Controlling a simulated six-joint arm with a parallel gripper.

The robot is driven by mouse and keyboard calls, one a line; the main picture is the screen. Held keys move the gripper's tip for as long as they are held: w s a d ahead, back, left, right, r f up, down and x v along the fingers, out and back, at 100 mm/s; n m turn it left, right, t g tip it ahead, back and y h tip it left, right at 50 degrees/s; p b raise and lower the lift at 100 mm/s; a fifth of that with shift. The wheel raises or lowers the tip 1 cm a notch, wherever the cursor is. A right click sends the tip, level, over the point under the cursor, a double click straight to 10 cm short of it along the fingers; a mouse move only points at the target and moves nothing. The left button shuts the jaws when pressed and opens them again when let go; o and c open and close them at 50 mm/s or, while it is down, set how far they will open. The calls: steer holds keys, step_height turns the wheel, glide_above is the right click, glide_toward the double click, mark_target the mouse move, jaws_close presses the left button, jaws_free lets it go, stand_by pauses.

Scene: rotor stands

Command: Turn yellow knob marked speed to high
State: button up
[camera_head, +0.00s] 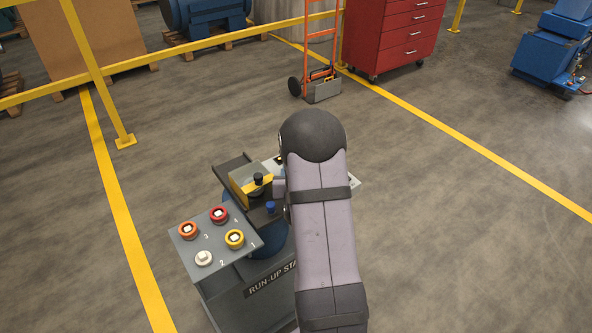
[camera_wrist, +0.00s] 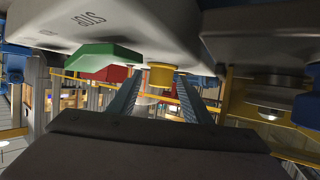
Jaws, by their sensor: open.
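In the wrist view a yellow knob (camera_wrist: 160,76) sticks out from a pale grey panel (camera_wrist: 150,30). My gripper (camera_wrist: 158,86) is open, with its two blue-grey fingers on either side of the knob in the picture. I cannot tell whether they touch it. No "speed" or "high" marking is readable. In the head view my arm hides the gripper and the panel it faces. A yellow round control (camera_head: 235,239) by the number 1 shows on a separate sloping box; its link to the speed marking cannot be told.
The head view shows white (camera_head: 204,257), orange (camera_head: 188,230) and red (camera_head: 219,214) controls, and a black-topped yellow piece (camera_head: 258,183) near my arm.

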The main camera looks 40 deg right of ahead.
steer(key=shift+b+v, duration=0.7)
steer(key=shift+v, duration=2.8)
steer(key=shift+w+r, duration=0.1)
steer(key=w+d+r+n+t+y+p, duration=0.1)
steer(key=w, duration=0.1)
steer(key=w+d+r+n+t+y+p, duration=0.2)
steer(key=w+r+p, duration=0.1)
steer(key=shift+w+d+n+y, duration=0.3)
steer(key=shift+w+d+y, duration=0.05)
steer(key=shift+w+y, duration=0.05)
steer(key=shift+w+d+r+n+t+y+p, duration=0.15)
steer(key=shift+d+n+t+y+p, duration=0.15)
steer(key=shift+n+y+p, duration=0.25)
steer(key=shift+d+n+y+p, duration=0.2)
steer(key=shift+n+y+p, duration=0.15)
steer(key=shift+n+y, duration=0.25)
steer(key=s+f+n+y+p, duration=0.1)
steer(key=s, duration=0.1)
steer(key=s+f+n+g+y+p, duration=0.1)
steer(key=s+f+n+y, duration=0.1)
steer(key=s, duration=0.1)
steer(key=s+d+f+n+g+y+p, duration=0.1)
steer(key=s+y, duration=0.1)
steer(key=shift+s+d+f+y, duration=0.1)
steer(key=shift+s+f+y, duration=0.05)
steer(key=shift+f+y, duration=0.1)
steer(key=shift+p+x, duration=1.2)
steer(key=shift+x, duration=2.45)
steer(key=shift+c, duration=0.7)
steer(key=c, duration=0.9)
